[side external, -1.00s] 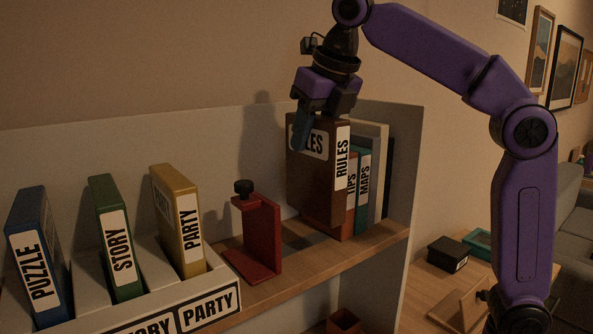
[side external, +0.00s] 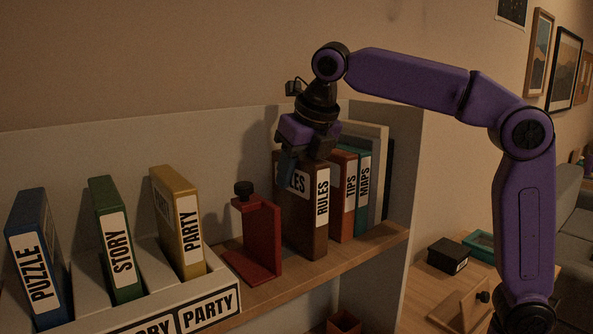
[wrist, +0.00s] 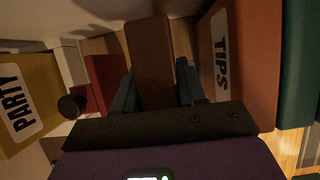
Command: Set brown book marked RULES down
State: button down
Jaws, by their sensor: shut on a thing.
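The brown book marked RULES (side external: 308,222) stands upright at the shelf board, between the red bookend and the book marked TIPS. Its bottom edge appears to be at the board; whether it touches is hard to tell. My gripper (side external: 303,165) is shut on the book's upper part from above. In the wrist view, the brown book (wrist: 150,60) sits between the two fingers (wrist: 155,92). The red bookend (side external: 262,240) with a black knob is close on its left. The orange-red TIPS book (side external: 344,195) is on its right, with a narrow gap.
Right of TIPS stand a teal MAPS book (side external: 363,190) and pale and dark books. At left, the blue PUZZLE (side external: 38,262), green STORY (side external: 118,240) and yellow PARTY (side external: 178,215) books stand in a labelled slotted holder. The wooden shelf board (side external: 335,257) has its front edge free.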

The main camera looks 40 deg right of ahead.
jog(key=c, duration=0.6)
grip_release()
jog(key=shift+f, duration=0.15)
jog(key=shift+c, duration=0.2)
jog(key=v, duration=1.2)
